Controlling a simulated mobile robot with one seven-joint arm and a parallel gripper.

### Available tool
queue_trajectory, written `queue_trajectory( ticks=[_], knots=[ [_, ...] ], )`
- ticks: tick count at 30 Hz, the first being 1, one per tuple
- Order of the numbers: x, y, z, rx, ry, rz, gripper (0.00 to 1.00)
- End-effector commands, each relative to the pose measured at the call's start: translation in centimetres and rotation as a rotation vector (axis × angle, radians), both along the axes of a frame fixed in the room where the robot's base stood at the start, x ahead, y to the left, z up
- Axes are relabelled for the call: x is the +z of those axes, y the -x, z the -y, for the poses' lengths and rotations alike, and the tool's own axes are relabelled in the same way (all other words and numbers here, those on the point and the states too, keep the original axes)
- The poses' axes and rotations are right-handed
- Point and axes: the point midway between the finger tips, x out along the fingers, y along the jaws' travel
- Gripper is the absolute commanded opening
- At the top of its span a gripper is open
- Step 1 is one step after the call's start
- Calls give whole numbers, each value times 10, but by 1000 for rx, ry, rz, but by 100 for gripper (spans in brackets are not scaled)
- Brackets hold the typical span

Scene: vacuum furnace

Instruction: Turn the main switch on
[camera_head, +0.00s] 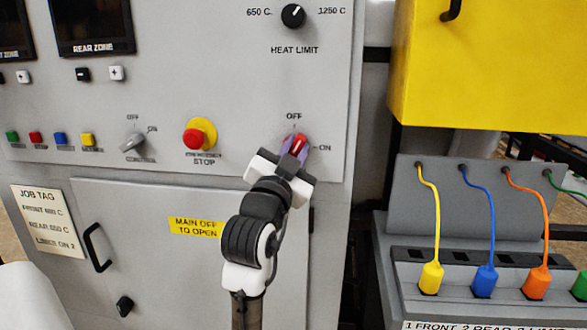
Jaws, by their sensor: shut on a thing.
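The main switch (300,143) is a red knob on the grey furnace panel, with OFF printed above it and ON to its right. My gripper (293,147) is at the switch, with its jaws shut on the red knob. The knob shows between and above the fingers. Its upper end leans a little right of straight up, towards a point between OFF and ON. The gripper hides part of the knob and its base, so the exact angle is hard to read.
Left of the switch are a red emergency stop (194,138) on a yellow ring and a grey control knob (133,142). The heat limit knob (293,16) is above. A yellow box (490,70) and a rack with coloured plugs (431,277) stand at the right.

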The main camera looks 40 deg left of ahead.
Motion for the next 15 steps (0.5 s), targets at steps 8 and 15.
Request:
queue_trajectory(
  ticks=[8, 15],
  knots=[
    [-4, 0, 1, 1, -226, -137, 0],
    [-4, -1, 2, 2, -421, -257, 0]
  ],
)
